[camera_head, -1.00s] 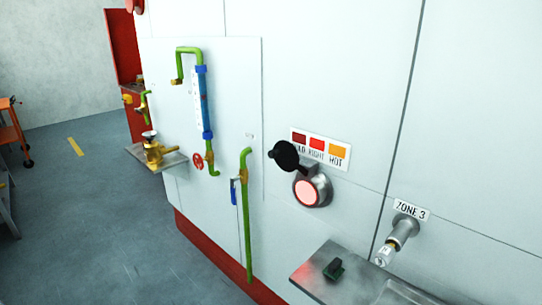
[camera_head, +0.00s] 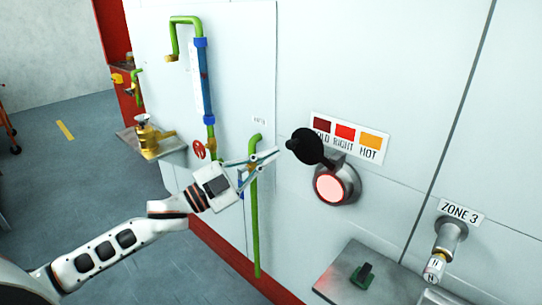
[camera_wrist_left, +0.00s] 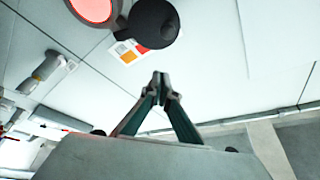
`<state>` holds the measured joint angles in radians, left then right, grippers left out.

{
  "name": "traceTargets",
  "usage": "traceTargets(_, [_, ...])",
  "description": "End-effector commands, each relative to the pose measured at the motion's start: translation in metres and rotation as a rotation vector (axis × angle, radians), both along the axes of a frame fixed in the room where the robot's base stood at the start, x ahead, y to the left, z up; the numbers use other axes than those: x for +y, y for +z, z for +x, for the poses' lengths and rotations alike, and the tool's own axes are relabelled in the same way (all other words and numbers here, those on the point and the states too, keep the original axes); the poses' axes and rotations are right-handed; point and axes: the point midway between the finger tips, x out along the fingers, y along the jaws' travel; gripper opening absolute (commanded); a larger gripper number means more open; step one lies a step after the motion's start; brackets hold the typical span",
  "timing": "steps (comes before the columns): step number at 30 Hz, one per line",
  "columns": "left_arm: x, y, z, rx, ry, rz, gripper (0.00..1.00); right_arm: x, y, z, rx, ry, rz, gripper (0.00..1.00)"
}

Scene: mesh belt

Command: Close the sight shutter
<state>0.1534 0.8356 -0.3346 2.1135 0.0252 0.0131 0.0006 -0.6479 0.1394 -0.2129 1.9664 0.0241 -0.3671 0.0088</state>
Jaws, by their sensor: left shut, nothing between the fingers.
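The sight shutter (camera_head: 307,146) is a black round disc swung up to the upper left of the sight port (camera_head: 334,187). The port's pinkish-red glowing glass is uncovered. The shutter also shows in the left wrist view (camera_wrist_left: 154,22), beside the red glass (camera_wrist_left: 92,8). My left gripper (camera_head: 277,152) is shut and empty, a little to the left of the shutter in the head view, apart from it. In the left wrist view its fingertips (camera_wrist_left: 160,80) meet below the shutter. My right gripper is not in view.
A colour label (camera_head: 348,137) is on the wall behind the shutter. A green pipe (camera_head: 254,210) runs down the wall close to my left gripper. A metal shelf (camera_head: 345,272) with a small dark green item (camera_head: 363,276) and a ZONE 3 fitting (camera_head: 448,240) are at the right.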

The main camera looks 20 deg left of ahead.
Motion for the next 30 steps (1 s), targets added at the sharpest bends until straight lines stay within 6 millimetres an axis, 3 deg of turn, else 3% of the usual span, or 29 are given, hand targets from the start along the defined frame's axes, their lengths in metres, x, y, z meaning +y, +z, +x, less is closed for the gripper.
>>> traceTargets(15, [-0.051,0.027,0.068,-0.002,0.001,-0.001,0.0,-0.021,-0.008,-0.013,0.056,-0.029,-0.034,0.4])
traceTargets(21, [-0.029,0.001,0.074,0.004,0.003,0.002,0.0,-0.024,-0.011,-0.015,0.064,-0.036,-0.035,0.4])
traceTargets(30, [-0.022,-0.006,0.077,0.001,0.001,0.0,0.0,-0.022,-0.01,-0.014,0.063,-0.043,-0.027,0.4])
